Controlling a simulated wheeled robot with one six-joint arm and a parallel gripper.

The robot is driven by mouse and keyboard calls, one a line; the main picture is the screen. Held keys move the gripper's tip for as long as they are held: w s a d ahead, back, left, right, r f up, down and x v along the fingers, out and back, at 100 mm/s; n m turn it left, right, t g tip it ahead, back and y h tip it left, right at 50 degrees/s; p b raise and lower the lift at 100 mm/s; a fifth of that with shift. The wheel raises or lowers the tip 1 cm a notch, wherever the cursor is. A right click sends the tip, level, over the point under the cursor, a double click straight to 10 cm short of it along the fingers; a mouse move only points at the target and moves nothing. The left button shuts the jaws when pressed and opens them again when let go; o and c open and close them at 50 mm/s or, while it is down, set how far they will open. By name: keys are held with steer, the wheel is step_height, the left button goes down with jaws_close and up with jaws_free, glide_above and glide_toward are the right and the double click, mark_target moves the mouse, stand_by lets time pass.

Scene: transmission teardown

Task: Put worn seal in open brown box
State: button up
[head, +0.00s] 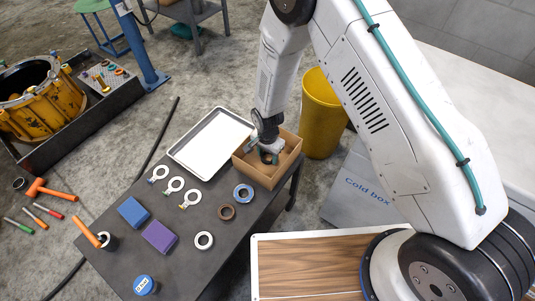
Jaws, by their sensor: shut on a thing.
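The open brown box (262,173) stands on the dark table at its back right corner. My gripper (269,156) points down inside the box's opening, between its walls. It is shut on a small dark brownish thing, which looks like the worn seal (266,159). The fingers hide most of it, and I cannot tell whether it touches the box floor.
A yellow bin (322,115) stands behind the box.

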steer(key=shift+f, duration=0.15)
steer(key=o, duration=0.9)
steer(key=shift+o, duration=0.2)
step_height(320, 180, up, 12)
steer(key=shift+r, duration=0.2)
